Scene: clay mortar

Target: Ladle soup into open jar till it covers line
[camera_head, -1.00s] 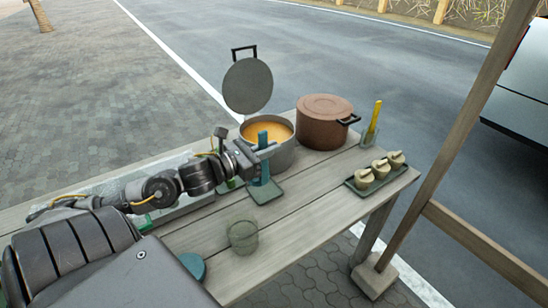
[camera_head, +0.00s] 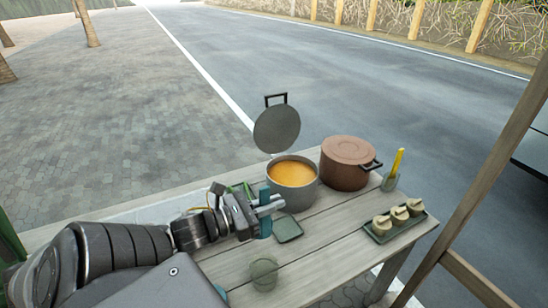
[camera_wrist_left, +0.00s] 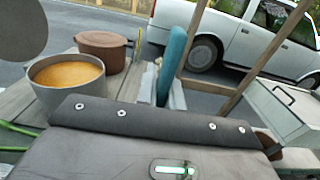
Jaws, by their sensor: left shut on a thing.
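The grey pot (camera_head: 298,197) of orange soup (camera_head: 292,173) stands open on the table, with its round lid (camera_head: 277,131) raised behind it. The open, clear greenish jar (camera_head: 264,273) stands near the table's front side and looks empty; I cannot make out its line. My left gripper (camera_head: 268,206) is shut on an upright teal handle (camera_head: 265,228), likely the ladle's, just front-left of the pot. The handle also shows in the left wrist view (camera_wrist_left: 172,62), right of the pot (camera_wrist_left: 70,95). The ladle's bowl is not clearly visible. My right gripper is out of view.
A small green square dish (camera_head: 288,230) lies right of the handle. A lidded brown pot (camera_head: 346,168) stands behind right. A yellow-handled utensil (camera_head: 397,163) and a tray (camera_head: 378,238) with small lidded jars are at right. A wooden post (camera_head: 480,170) rises beside the table.

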